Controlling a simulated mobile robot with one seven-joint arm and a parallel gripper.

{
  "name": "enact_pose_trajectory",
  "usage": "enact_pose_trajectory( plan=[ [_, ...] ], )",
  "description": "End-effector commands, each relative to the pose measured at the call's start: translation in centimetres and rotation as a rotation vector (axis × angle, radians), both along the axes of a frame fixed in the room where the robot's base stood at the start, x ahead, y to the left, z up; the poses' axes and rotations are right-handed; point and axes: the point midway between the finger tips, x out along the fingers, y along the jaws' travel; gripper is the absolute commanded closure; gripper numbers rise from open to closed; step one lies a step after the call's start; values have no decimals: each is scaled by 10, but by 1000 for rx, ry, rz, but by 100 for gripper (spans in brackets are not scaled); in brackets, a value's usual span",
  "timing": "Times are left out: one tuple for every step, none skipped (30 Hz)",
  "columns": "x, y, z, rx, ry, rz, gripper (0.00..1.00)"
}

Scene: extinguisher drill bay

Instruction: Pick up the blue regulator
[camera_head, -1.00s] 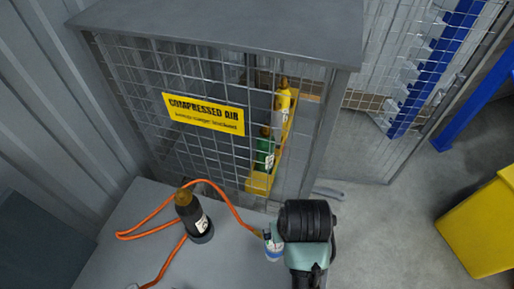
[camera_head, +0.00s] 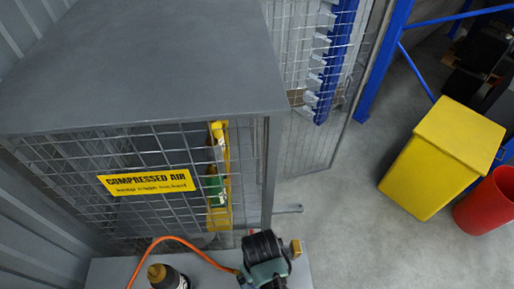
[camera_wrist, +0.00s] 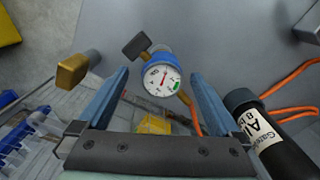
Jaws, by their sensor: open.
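In the head view my wrist (camera_head: 265,262) is over the grey table top (camera_head: 212,275), and I cannot make out the regulator there.
A black cylinder (camera_head: 166,278) with an orange hose (camera_head: 196,247) stands left of my wrist; the cylinder also shows in the wrist view (camera_wrist: 275,140). A mesh cage (camera_head: 60,175) holding bottles stands behind.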

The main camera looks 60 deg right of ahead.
Motion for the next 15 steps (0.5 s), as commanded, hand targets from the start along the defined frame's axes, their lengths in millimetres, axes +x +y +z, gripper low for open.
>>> enact_pose_trajectory(
  plan=[
    [1,0,-4,2,1,0,0],
    [2,0,-6,2,1,0,0],
    [2,1,-11,2,1,0,0],
    [3,1,-15,2,2,-1,0],
    [4,1,-19,2,1,-1,0],
    [5,1,-24,2,2,-1,0],
    [5,1,-27,2,1,-1,0],
    [5,1,-32,2,2,-1,0],
    [5,1,-37,1,2,-1,0],
    [5,1,-40,1,2,-1,0],
    [5,1,-42,1,2,0,0],
    [5,1,-45,0,0,0,0],
    [5,1,-46,0,0,0,0],
    [5,1,-47,0,0,0,0],
    [5,1,-48,0,0,1,0]
  ],
)
